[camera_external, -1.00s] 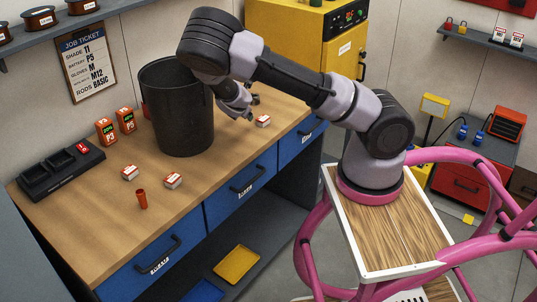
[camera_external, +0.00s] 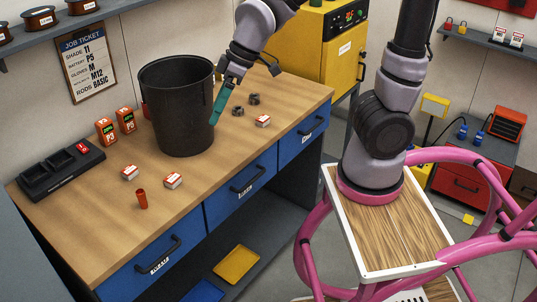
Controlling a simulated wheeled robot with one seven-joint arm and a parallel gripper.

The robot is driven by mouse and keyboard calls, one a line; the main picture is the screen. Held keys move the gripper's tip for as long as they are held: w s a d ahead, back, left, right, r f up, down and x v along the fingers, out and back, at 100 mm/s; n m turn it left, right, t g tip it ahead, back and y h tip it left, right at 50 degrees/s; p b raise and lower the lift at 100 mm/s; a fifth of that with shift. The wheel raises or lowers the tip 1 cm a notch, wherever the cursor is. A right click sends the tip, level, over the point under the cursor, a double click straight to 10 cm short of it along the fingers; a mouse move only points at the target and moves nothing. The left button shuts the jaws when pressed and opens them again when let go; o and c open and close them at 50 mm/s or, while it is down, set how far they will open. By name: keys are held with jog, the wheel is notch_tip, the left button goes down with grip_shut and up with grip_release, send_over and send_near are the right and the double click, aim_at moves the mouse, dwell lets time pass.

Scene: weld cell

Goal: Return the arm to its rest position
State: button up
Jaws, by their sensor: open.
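My arm rises upright from its base on the wood-topped cart and leaves the top of the picture. Its far part comes back into view at the top middle. My gripper (camera_external: 221,93) hangs over the workbench, tilted downward, just right of the black bin (camera_external: 178,110). Its fingers are small here, but it looks open. A teal strip (camera_external: 222,104) shows just below it, beside the bin. I cannot tell whether the strip is part of the gripper or a separate thing.
On the bench (camera_external: 90,232) are battery boxes (camera_external: 126,120), a charger (camera_external: 61,170), small red-and-white boxes (camera_external: 172,180), an orange-red cup (camera_external: 141,199) and dark round pieces (camera_external: 238,111). A yellow cabinet (camera_external: 318,40) stands behind. The bench's front left is mostly clear.

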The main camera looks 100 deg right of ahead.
jog(key=s+a+r+m+t+y, duration=0.1)
jog(key=s+a+r+m, duration=0.1)
jog(key=s+a+r, duration=0.8)
jog(key=shift+s+a+r+t, duration=0.15)
jog(key=shift+s+a+t, duration=0.15)
jog(key=shift+s, duration=0.7)
jog(key=shift+o, duration=1.3)
jog(key=shift+s+a+m, duration=0.15)
jog(key=shift+s+m, duration=0.15)
jog(key=shift+s, duration=0.05)
jog(key=w+d+m+g, duration=0.1)
jog(key=w+d, duration=0.3)
jog(key=w, duration=0.5)
jog(key=w+d+r+m+g+h, duration=0.1)
jog(key=w+d, duration=0.2)
jog(key=w, duration=0.5)
jog(key=w+d+m+g, duration=0.1)
jog(key=w+d, duration=0.3)
jog(key=w, duration=0.5)
jog(key=w+d+f+m+g+h, duration=0.1)
jog(key=w+d+f+g, duration=0.1)
jog(key=w+d+f, duration=0.7)
jog(key=w+d+f+m+g, duration=0.1)
jog(key=w+d+f+g, duration=0.1)
jog(key=w+d+f, duration=0.7)
notch_tip(320, 180, down, 13)
jog(key=s+a, duration=0.1)
jog(key=a, duration=0.1)
jog(key=shift+s+r, duration=0.2)
jog(key=shift+s, duration=0.1)
